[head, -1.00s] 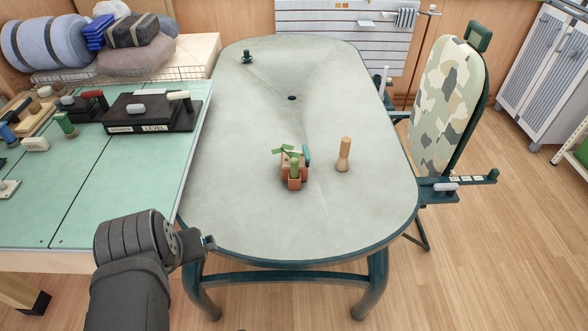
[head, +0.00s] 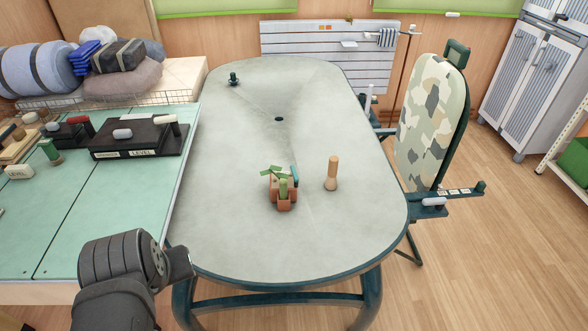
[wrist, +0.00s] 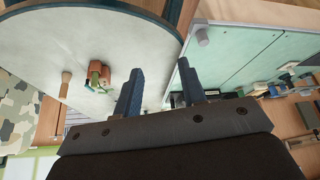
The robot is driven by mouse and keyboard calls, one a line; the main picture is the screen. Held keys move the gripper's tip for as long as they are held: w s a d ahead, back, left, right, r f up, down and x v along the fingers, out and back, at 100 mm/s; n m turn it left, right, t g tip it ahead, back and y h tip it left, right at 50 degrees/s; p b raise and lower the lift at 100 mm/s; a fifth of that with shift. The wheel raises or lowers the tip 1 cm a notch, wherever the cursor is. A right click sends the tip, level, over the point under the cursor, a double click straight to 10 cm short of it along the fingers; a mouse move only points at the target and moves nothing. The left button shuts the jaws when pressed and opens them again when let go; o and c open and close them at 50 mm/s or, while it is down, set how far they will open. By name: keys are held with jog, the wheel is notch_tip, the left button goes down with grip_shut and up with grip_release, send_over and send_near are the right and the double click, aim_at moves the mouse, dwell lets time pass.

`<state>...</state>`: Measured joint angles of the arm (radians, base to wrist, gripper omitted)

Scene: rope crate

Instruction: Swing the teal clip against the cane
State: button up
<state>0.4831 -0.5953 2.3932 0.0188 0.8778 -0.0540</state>
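A small terracotta pot (head: 284,204) stands on the grey oval table (head: 235,235) with green plant pieces (head: 274,171) in it. A narrow teal piece (head: 295,174), apparently the clip, stands upright at the pot's right rear edge. I cannot make out a separate cane among the green pieces.
A wooden peg (head: 332,172) stands just right of the pot. A small dark green knob (head: 234,79) sits at the far left of the table. A green-topped workbench (head: 110,195) with tools adjoins on the left. The table around the pot is mostly clear.

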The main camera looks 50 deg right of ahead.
jog(key=w+d+r, duration=0.5)
jog(key=w+d, duration=0.2)
jog(key=d, duration=0.2)
jog(key=m+g, duration=0.1)
jog(key=m, duration=0.1)
send_over(293, 169)
jog(key=s+a, duration=0.4)
jog(key=s, duration=0.2)
notch_tip(293, 169, down, 9)
jog(key=x, duration=1.7)
jog(key=shift+d, duration=0.15)
grip_shut()
